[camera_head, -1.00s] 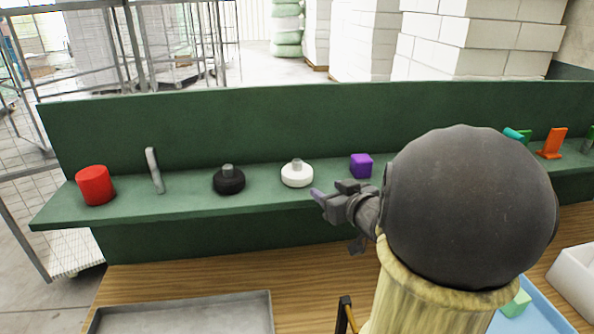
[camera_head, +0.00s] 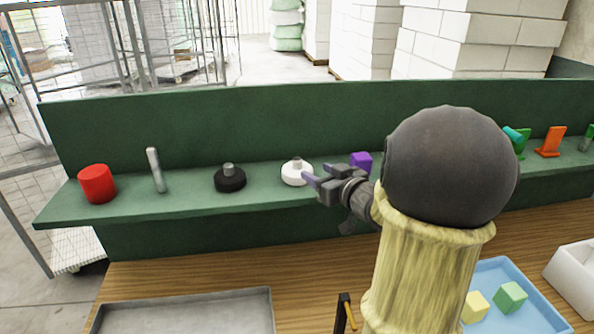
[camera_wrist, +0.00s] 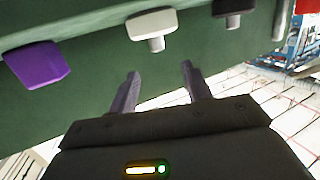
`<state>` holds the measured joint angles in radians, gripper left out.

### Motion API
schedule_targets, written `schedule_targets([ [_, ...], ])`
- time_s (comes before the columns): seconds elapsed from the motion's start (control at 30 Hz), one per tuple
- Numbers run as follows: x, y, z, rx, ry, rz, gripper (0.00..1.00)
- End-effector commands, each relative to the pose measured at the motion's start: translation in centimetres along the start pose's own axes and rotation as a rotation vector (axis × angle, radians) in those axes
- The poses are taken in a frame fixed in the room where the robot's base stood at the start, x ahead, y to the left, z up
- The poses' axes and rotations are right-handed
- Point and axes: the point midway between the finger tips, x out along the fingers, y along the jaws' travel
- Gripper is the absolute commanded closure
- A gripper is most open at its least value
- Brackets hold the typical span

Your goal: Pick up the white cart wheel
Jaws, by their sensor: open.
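The white cart wheel (camera_head: 294,175) is a low white disc with a grey stub on top, on the green shelf between a black wheel and a purple cube. In the wrist view the white wheel (camera_wrist: 152,24) shows at the top, ahead of the fingers and slightly left of the midline between them. My gripper (camera_head: 312,183) is open and empty, just right of the wheel and in front of the shelf. In the wrist view both fingers (camera_wrist: 160,88) stand apart with only green between them. The fingertips overlap the wheel's right edge in the head view; contact cannot be told.
On the green shelf (camera_head: 200,203) stand a red cylinder (camera_head: 97,184), a grey rod (camera_head: 156,170), the black wheel (camera_head: 229,180) and the purple cube (camera_head: 361,161), close behind my gripper. A green panel (camera_head: 240,125) rises behind. Below are a grey tray (camera_head: 190,312) and a blue tray (camera_head: 540,312).

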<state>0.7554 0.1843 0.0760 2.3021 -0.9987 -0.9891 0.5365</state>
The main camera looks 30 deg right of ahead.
Motion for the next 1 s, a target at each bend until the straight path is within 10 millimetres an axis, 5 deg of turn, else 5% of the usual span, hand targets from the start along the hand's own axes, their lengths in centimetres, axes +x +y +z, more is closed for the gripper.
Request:
schedule_targets([
  [0.33, 5.6, 0.0, -0.1, 0.001, 0.000, -0.002, 0.51],
  [0.77, 6.2, 0.0, 0.0, 0.000, 0.000, 0.000, 0.51],
  [1.0, 8.4, 0.3, 0.2, 0.002, -0.001, -0.002, 0.51],
])
